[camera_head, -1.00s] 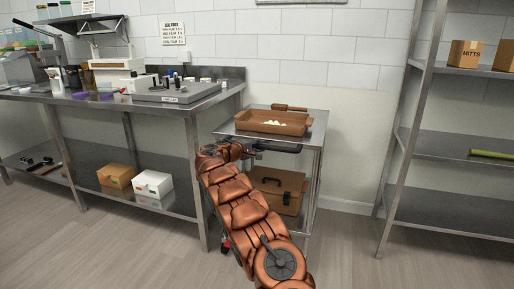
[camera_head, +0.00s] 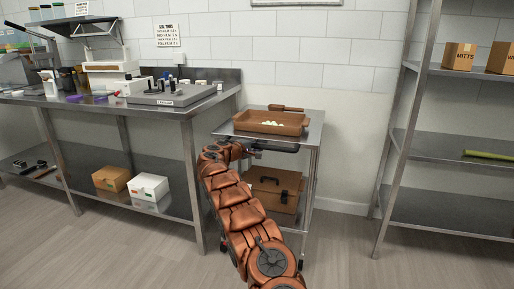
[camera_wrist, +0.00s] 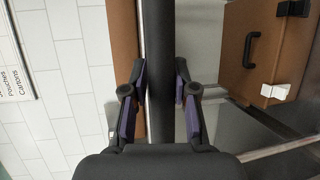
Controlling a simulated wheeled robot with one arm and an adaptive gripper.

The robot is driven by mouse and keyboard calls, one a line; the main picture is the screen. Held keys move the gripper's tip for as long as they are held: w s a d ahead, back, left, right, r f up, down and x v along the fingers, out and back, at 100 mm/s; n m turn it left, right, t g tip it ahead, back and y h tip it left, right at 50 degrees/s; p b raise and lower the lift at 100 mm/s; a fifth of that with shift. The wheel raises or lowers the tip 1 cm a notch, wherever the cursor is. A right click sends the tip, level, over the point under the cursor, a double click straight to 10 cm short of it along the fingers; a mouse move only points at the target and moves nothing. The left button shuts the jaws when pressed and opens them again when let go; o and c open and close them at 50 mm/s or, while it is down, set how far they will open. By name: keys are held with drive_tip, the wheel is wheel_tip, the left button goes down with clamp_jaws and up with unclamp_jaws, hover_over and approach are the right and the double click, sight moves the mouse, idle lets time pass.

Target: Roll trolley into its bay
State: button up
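The trolley (camera_head: 313,141) is a metal cart in the middle of the head view, near the wall between the bench and the shelf rack. Its dark handle (camera_head: 278,148) sticks out on the near side. My gripper (camera_head: 250,149) is at the handle's left part. In the wrist view the black handle bar (camera_wrist: 159,60) runs between the two fingers of my gripper (camera_wrist: 160,95), which close around it with their pads at its sides. A copper tray (camera_head: 262,128) with pale pieces sits on the top, and a brown case (camera_head: 272,184) on the lower shelf. No bay marking is visible.
A steel bench (camera_head: 192,111) stands close on the trolley's left. A shelf rack (camera_head: 398,140) stands on the right, with floor room between it and the trolley. The tiled wall (camera_head: 300,75) is behind. My arm hides part of the trolley's lower left.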

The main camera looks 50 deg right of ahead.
drive_tip(key=o, duration=0.4)
drive_tip(key=shift+a, duration=0.15)
drive_tip(key=a, duration=0.4)
drive_tip(key=a+r, duration=0.1)
drive_tip(key=a, duration=0.2)
drive_tip(key=a+r, duration=0.1)
drive_tip(key=a, duration=0.3)
drive_tip(key=shift+s+a+r, duration=0.1)
drive_tip(key=shift+s+a, duration=0.2)
idle(0.4)
